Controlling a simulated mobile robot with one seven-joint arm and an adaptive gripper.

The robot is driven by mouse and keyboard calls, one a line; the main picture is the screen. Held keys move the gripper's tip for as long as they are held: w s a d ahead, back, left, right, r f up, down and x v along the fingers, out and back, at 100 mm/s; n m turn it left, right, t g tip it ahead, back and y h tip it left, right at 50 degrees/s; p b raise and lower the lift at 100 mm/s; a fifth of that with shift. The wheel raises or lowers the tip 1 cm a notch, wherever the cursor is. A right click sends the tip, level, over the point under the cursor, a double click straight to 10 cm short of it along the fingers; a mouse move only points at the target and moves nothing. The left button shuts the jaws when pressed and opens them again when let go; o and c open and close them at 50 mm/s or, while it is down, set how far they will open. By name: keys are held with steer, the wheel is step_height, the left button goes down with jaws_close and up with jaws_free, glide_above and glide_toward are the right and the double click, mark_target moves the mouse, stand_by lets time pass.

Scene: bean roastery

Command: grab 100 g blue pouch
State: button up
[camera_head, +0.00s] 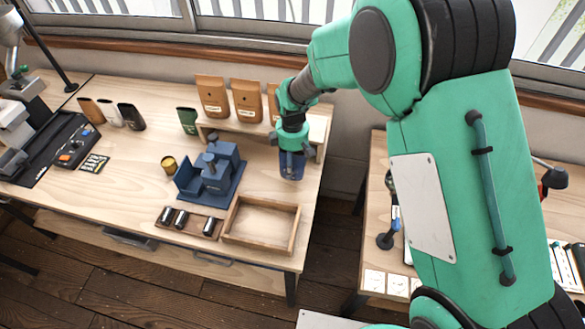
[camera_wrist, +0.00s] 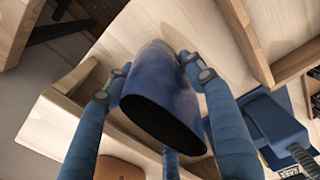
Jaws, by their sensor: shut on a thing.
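The blue pouch (camera_head: 292,168) is at the right end of the wooden table, under my gripper (camera_head: 292,150) and partly hidden by it. In the wrist view the blue pouch (camera_wrist: 163,85) shows its dark open-looking end towards the camera. My gripper's blue fingers (camera_wrist: 152,82) are shut on the pouch, one on each side, with a third finger behind its lower edge. I cannot tell whether the pouch touches the tabletop.
A raised shelf (camera_head: 318,127) with several kraft bags (camera_head: 247,102) stands just behind my gripper. A green pouch (camera_head: 187,120) stands left of it. A blue press-like device (camera_head: 214,172) is to the left. An empty wooden tray (camera_head: 261,224) lies in front.

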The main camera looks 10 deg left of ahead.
mark_target(299, 157)
steer(key=shift+r+p, duration=0.4)
steer(key=shift+r, duration=2.65)
